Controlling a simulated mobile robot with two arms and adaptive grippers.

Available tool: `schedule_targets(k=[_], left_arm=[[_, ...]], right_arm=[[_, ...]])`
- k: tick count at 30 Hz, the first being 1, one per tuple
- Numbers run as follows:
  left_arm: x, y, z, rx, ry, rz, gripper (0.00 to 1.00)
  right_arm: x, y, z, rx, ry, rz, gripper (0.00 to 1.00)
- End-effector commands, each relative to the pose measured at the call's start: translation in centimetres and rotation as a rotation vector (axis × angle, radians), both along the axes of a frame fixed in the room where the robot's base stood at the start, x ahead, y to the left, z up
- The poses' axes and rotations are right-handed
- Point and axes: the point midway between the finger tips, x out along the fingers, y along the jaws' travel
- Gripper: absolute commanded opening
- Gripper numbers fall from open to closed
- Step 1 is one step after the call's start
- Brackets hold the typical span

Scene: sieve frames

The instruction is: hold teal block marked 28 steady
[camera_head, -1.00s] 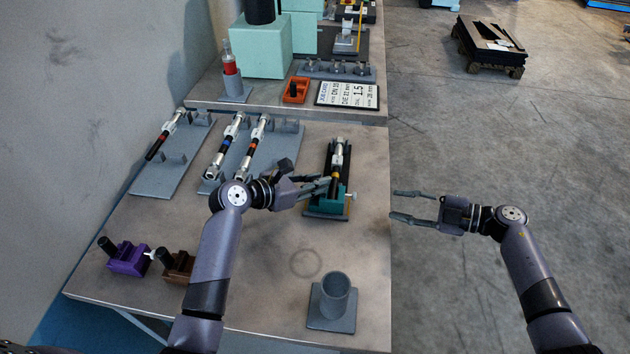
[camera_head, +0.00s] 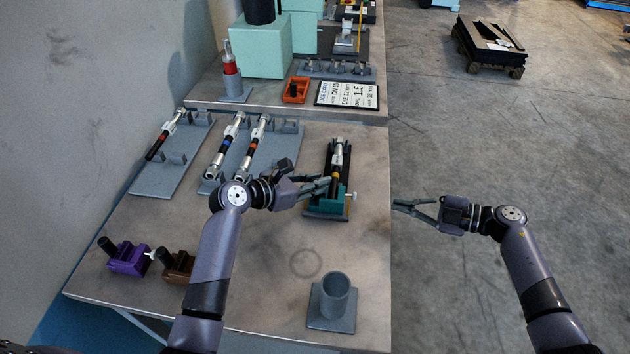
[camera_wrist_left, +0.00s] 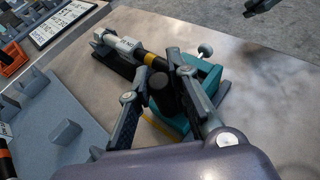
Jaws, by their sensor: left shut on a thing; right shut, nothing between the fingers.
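The teal block (camera_head: 325,206) sits near the right edge of the front table; its marking is not legible. In the left wrist view the teal block (camera_wrist_left: 206,76) has a black knob (camera_wrist_left: 163,84) and a small screw on its side. A dark and silver rod with a yellow band (camera_head: 338,160) lies lengthwise through it. My left gripper (camera_head: 326,184) reaches it from the left. In the wrist view my left gripper (camera_wrist_left: 155,80) has its fingers on either side of the knob, shut on it. My right gripper (camera_head: 397,204) is shut and empty, right of the table.
Grey racks (camera_head: 156,178) with similar rods stand at the left. A purple block (camera_head: 128,261) and a brown block (camera_head: 178,268) sit at the front left. A grey cup holder (camera_head: 333,302) stands at the front right. Table centre is clear.

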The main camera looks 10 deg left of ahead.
Motion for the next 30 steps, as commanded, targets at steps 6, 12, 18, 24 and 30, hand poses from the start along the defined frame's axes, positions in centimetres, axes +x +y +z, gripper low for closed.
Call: schedule_targets(k=[6, 12, 18, 24, 30], left_arm=[[0.0, 0.0, 0.0, 0.002, 0.000, 0.001, 0.00], [0.0, 0.0, 0.0, 0.002, 0.000, 0.001, 0.00], [0.0, 0.0, -0.1, 0.002, 0.000, 0.001, 0.00], [0.0, 0.0, -0.1, 0.001, 0.000, 0.000, 0.00], [0.0, 0.0, -0.1, 0.001, 0.000, 0.000, 0.00]], right_arm=[[0.0, 0.0, 0.0, 0.000, 0.000, 0.000, 0.00], [0.0, 0.0, 0.0, 0.000, 0.000, 0.000, 0.00], [0.0, 0.0, 0.0, 0.000, 0.000, 0.000, 0.00], [0.0, 0.0, 0.0, 0.000, 0.000, 0.000, 0.00], [0.4, -0.1, -1.0, -0.014, 0.063, -0.078, 0.00]])
